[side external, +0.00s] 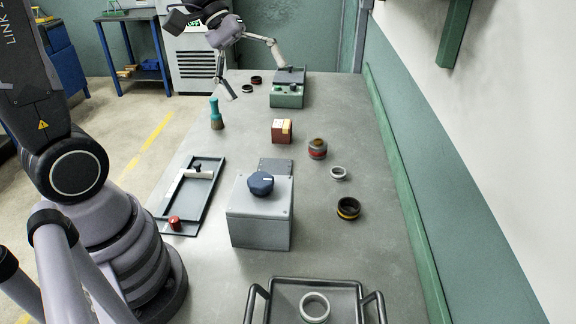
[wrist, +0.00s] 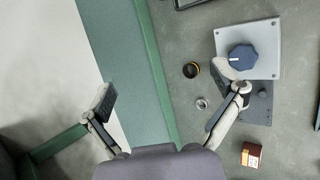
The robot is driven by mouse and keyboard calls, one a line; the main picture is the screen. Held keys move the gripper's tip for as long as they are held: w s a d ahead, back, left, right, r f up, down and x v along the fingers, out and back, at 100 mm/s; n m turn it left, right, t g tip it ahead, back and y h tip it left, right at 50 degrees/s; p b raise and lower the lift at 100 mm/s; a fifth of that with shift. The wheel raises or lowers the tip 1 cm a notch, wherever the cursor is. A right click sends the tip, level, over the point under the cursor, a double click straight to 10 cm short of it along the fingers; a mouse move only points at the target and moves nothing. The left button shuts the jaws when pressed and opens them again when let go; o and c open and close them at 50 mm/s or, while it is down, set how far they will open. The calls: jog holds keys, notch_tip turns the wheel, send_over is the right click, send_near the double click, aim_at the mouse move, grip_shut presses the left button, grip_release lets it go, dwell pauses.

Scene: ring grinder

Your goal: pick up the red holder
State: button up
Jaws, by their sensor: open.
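A small red block with a pale yellow-tan part (side external: 282,131) stands mid-table in the side view and is likely the red holder. It also shows near the lower right of the wrist view (wrist: 251,155). My gripper (side external: 258,80) is open and empty at the far end of the table, over the area near a green box. In the wrist view its fingers (wrist: 172,92) are spread wide, with the red block outside them to the lower right.
A grey box with a blue knob (side external: 261,184) stands mid-table. A green device (side external: 287,94), a teal-handled brush (side external: 216,114), a striped cylinder (side external: 317,149), a pale ring (side external: 338,172) and a dark ring (side external: 348,208) are around. A tray (side external: 205,205) lies left, a wall right.

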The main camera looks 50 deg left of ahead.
aim_at(318, 147)
jog(key=w+a+f+n+t+h, duration=0.2)
jog(key=w+a+f+n+t, duration=0.1)
jog(key=w+f+n, duration=0.4)
jog(key=w+a+f+n+t+h, duration=0.2)
jog(key=w+a+f+n, duration=0.15)
jog(key=w, duration=0.55)
jog(key=w+a+f+n+t+y, duration=0.1)
jog(key=a+f+n+t+y, duration=0.1)
jog(key=a+f+n, duration=0.2)
jog(key=w+a+f+n+t+y, duration=0.2)
jog(key=a+f+n, duration=0.3)
jog(key=f, duration=0.4)
jog(key=w+a+f+n+t+y, duration=0.1)
jog(key=a+f+n+y, duration=0.2)
jog(key=f, duration=0.4)
jog(key=shift+w+a+f+n+t, duration=0.15)
jog(key=shift+w+a+n+t, duration=0.05)
jog(key=shift+a+n, duration=0.25)
jog(key=shift+w+a+f+n+t, duration=0.1)
jog(key=shift+w+a+n+t, duration=0.1)
jog(key=shift+a+n, duration=0.2)
jog(key=x, duration=0.8)
jog(key=shift+s+a+f, duration=0.1)
jog(key=shift+f, duration=0.15)
jog(key=x, duration=0.5)
jog(key=shift+w+f, duration=0.25)
jog(key=shift+w, duration=0.05)
jog(key=c, duration=1.2)
jog(key=shift+r, duration=0.1)
jog(key=shift+c, duration=0.7)
